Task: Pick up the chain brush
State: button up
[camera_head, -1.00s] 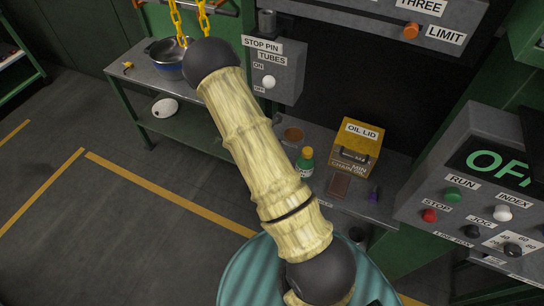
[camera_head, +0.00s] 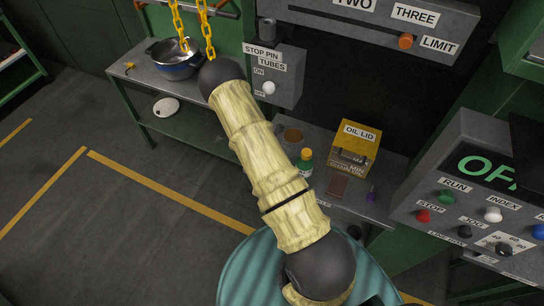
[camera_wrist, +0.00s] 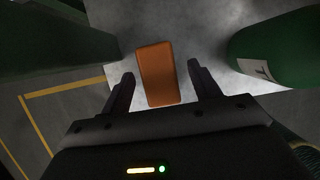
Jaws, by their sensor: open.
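In the wrist view, an orange-brown oblong block (camera_wrist: 157,73), which may be the chain brush, lies on a grey surface. My gripper (camera_wrist: 161,74) is open, with one dark finger on each side of the block. I see no bristles, and cannot tell whether the fingers touch it. In the head view, my arm hides the gripper.
A green cylinder (camera_wrist: 268,48) with a white label stands right of the fingers. A pot (camera_head: 174,62) stands on the left bench near hanging chains (camera_head: 208,30).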

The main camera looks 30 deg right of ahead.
jog(key=shift+x, duration=0.95)
jog(key=c, duration=1.2)
jog(key=shift+r, duration=0.1)
jog(key=shift+r+b, duration=0.1)
jog(key=shift+b, duration=0.4)
notch_tip(320, 180, up, 6)
jog(key=b, duration=0.3)
jog(key=shift+s+r, duration=0.1)
jog(key=shift+r, duration=0.15)
jog(key=s+a+b, duration=0.2)
jog(key=s+a, duration=0.2)
jog(key=a, duration=0.1)
jog(key=s+a+b, duration=0.2)
jog(key=s+a, duration=0.2)
jog(key=a, duration=0.1)
jog(key=s+a+b, duration=0.2)
jog(key=s+a, duration=0.2)
jog(key=a, duration=0.1)
jog(key=shift+s+a+r, duration=0.1)
jog(key=shift+a, duration=0.3)
